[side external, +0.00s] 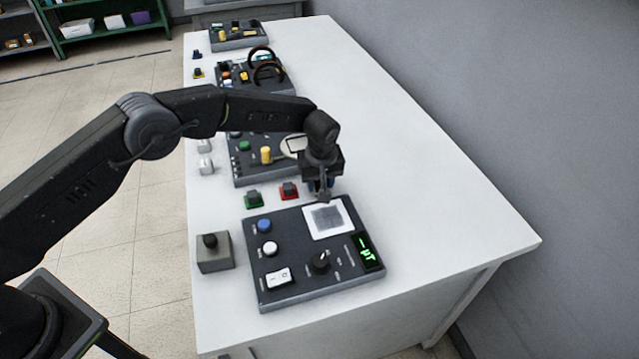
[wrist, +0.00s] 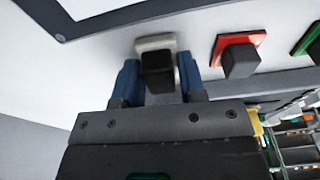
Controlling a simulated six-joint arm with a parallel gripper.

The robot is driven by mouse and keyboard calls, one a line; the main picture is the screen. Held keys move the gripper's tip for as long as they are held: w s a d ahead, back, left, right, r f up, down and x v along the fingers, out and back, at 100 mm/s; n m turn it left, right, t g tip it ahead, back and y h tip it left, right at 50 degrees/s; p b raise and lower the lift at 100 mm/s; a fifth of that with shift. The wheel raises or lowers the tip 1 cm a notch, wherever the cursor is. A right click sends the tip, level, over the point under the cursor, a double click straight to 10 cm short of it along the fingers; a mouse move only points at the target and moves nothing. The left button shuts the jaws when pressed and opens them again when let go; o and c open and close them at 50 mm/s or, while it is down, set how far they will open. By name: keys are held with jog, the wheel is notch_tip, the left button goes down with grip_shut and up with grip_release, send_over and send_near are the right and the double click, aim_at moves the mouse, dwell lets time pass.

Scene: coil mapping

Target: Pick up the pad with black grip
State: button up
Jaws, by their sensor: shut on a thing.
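The pad with black grip shows in the wrist view as a white pad (wrist: 155,43) with a dark, blocky grip (wrist: 157,72) on it. My gripper (wrist: 159,76) has its two blue fingers on either side of this grip and is shut on it. In the side external view my gripper (side external: 322,190) points down just behind the nearest control panel, and the pad is hidden there by the fingers. I cannot tell whether the pad touches the table or is just above it.
A red pad (side external: 289,190) and a green pad (side external: 254,200) with dark grips stand left of my gripper. The near panel (side external: 290,295) has a screen, knobs and buttons. A grey block (side external: 215,262) stands left of it. The white table (side external: 440,220) is clear on the right.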

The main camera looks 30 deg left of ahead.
jog(key=shift+r, duration=0.5)
jog(key=r, duration=0.2)
jog(key=a+r, duration=0.1)
jog(key=r, duration=0.1)
jog(key=shift+a, duration=0.1)
jog(key=s+a+r, duration=0.2)
jog(key=a+r, duration=0.4)
jog(key=a, duration=0.4)
jog(key=shift+a, duration=0.15)
